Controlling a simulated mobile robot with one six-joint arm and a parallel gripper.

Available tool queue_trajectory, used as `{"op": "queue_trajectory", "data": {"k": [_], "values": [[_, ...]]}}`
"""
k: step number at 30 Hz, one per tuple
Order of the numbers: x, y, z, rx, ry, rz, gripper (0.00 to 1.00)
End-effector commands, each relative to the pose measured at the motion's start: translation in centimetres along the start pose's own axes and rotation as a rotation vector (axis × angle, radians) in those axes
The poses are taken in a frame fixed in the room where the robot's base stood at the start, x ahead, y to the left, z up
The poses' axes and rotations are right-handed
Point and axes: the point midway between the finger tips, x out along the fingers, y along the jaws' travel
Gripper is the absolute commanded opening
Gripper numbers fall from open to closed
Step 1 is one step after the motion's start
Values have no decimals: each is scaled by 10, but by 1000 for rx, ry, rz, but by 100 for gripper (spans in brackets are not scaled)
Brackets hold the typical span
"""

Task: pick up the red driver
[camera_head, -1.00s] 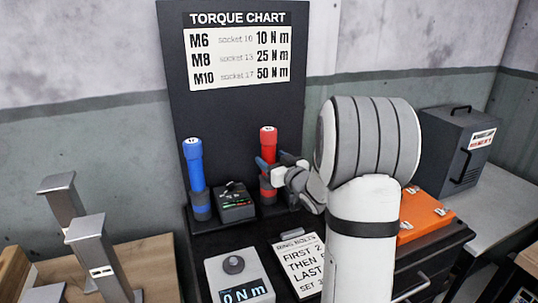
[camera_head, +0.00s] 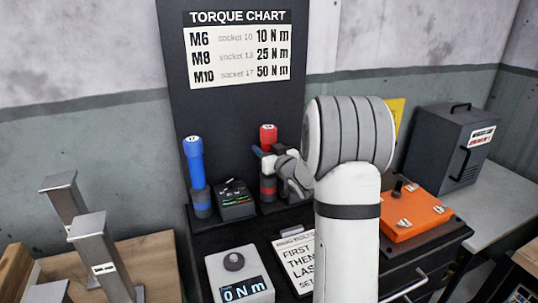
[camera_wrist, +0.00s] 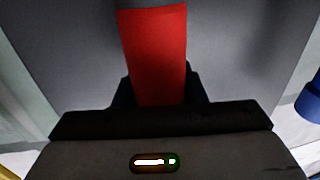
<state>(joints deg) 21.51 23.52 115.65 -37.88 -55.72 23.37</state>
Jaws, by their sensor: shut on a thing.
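The red driver (camera_head: 268,136) stands upright on the black shelf in front of the dark chart board. Its red top shows above my gripper, and its dark lower part with a red band shows below. My gripper (camera_head: 265,156) is shut on the red driver around its upper body. In the wrist view the red driver (camera_wrist: 153,55) rises from between the dark fingers of my gripper (camera_wrist: 158,100). Whether its base touches the shelf is hard to tell.
A blue driver (camera_head: 195,162) stands to the left, with a small black charger box (camera_head: 236,200) between. A torque tester (camera_head: 240,275) and an instruction card (camera_head: 298,262) lie in front. An orange case (camera_head: 415,214) and a dark cabinet (camera_head: 450,148) are at right.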

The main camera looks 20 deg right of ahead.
Motion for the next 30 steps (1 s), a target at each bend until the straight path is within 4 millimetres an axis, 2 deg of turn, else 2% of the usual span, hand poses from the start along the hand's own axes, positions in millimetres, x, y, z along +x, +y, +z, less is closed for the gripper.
{"op": "queue_trajectory", "data": {"k": [1, 9, 17, 22, 30], "values": [[0, 0, 0, 0, 0, 0, 29], [0, 0, -2, -2, 5, 0, 8], [0, 1, -5, -2, 5, 1, 8], [0, 1, -27, -4, 8, 1, 8], [-1, 2, -78, -4, 8, 2, 8]]}}
